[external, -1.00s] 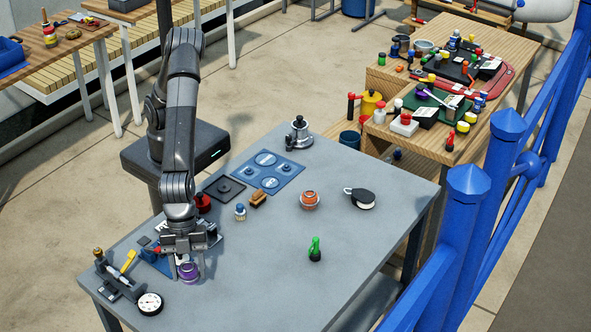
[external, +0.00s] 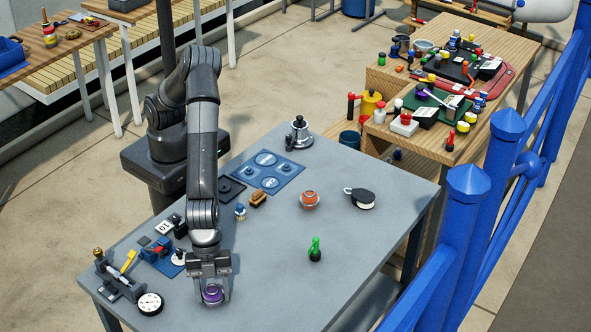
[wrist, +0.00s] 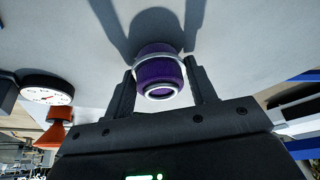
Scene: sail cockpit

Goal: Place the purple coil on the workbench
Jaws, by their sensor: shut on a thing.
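The purple coil (external: 212,295) is a short purple cylinder with silvery rims. It is held between the two fingers of my gripper (external: 211,287), near the front edge of the grey workbench (external: 300,275). In the wrist view the coil (wrist: 158,72) sits between the fingertips, with its round open end facing the camera. My gripper is shut on it. The grey surface lies close behind the coil, and I cannot tell whether the coil touches it.
A dial gauge (external: 150,304) and a small black fixture (external: 118,282) stand left of my gripper. A green piece (external: 315,250), an orange-topped coil (external: 309,200) and a black-and-white block (external: 361,198) stand to the right. The bench between them and my gripper is clear.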

